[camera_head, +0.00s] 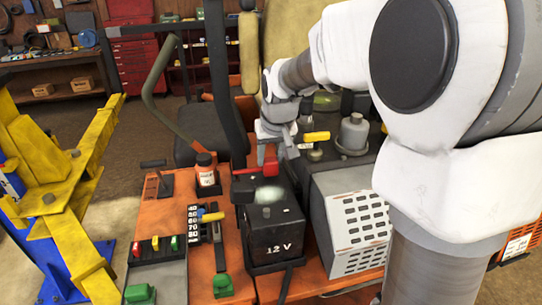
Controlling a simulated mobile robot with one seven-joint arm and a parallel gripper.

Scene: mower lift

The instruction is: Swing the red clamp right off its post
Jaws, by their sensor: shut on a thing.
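The black battery (274,236), marked 12 V, sits on the orange mower deck in the middle of the view. My gripper (273,150) points down above the battery's back edge. It is shut on the red clamp (269,160), of which only a small part shows below and between the fingers. The far post under the clamp is hidden, so I cannot tell whether the clamp still sits around it. A small dark post (266,212) shows on the battery's near top edge. A pale blurred patch lies on the battery top between them.
A grey vented box (357,232) stands close right of the battery. A yellow-handled lever (210,217) and orange-capped bottle (206,172) are to the left. A dark upright bar (224,90) rises behind. The yellow lift frame (45,165) is far left. My arm covers the right.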

